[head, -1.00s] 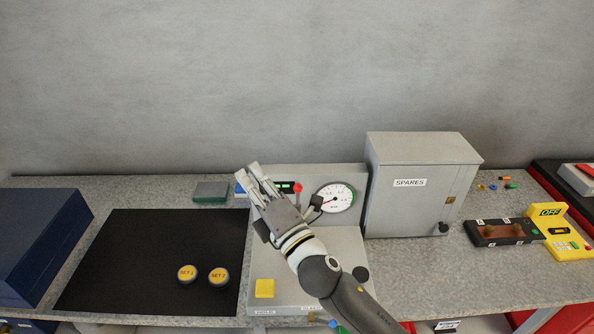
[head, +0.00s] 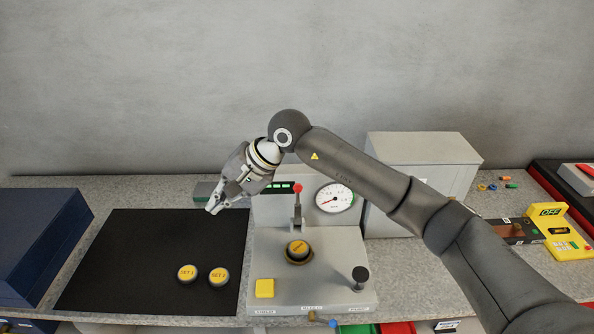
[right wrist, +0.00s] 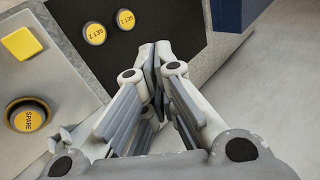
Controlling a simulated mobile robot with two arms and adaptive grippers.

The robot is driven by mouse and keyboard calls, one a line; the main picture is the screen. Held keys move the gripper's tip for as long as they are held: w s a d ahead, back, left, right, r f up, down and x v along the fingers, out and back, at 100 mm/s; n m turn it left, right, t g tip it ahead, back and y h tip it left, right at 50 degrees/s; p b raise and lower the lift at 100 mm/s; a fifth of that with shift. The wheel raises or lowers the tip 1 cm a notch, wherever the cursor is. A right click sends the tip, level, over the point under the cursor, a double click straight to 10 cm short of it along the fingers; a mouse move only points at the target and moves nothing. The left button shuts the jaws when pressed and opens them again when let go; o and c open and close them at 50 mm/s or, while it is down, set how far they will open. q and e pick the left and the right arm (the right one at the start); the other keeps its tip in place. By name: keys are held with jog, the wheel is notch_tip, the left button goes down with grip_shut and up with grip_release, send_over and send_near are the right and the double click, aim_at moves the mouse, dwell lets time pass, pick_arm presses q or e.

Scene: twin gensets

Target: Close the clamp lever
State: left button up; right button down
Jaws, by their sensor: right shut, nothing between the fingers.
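A lever with a red knob (head: 297,189) stands upright on the grey bench unit (head: 325,285), behind a round black puck with a yellow label (head: 298,248). The puck, marked SPARE, also shows in the right wrist view (right wrist: 28,115). A second post with a black knob (head: 360,274) stands at the unit's front right. I cannot tell from a label which is the clamp lever. My right gripper (head: 212,210) is shut and empty, left of the unit and above the back of the black mat. Its fingertips meet in the right wrist view (right wrist: 155,62). My left gripper is not in view.
Two pucks, SET 1 (head: 187,273) and SET 2 (head: 219,277), are on the black mat (head: 110,260). A yellow block (head: 264,288) is at the unit's front left. A gauge (head: 334,197) and grey cabinet (head: 420,160) stand behind. A blue box (head: 40,245) is far left.

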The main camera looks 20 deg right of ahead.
jog(key=w+d+r+n+t+h, duration=0.1)
jog(key=w+d+h, duration=0.35)
jog(key=d, duration=0.45)
jog(key=n+h, duration=0.1)
jog(key=h, duration=0.4)
send_near(298, 178)
jog(key=d+v, duration=0.1)
jog(key=v, duration=0.3)
jog(key=shift+a+f+y, duration=0.15)
jog(key=shift+a+y, duration=0.1)
jog(key=shift+w, duration=0.1)
jog(key=p+x, duration=0.3)
jog(key=x, duration=0.5)
jog(key=shift+w+f, duration=0.2)
jog(key=shift+f, duration=0.15)
jog(key=shift+w+f, duration=0.2)
jog(key=shift+f, duration=0.35)
jog(key=shift+d, duration=0.1)
jog(key=shift+f, duration=0.1)
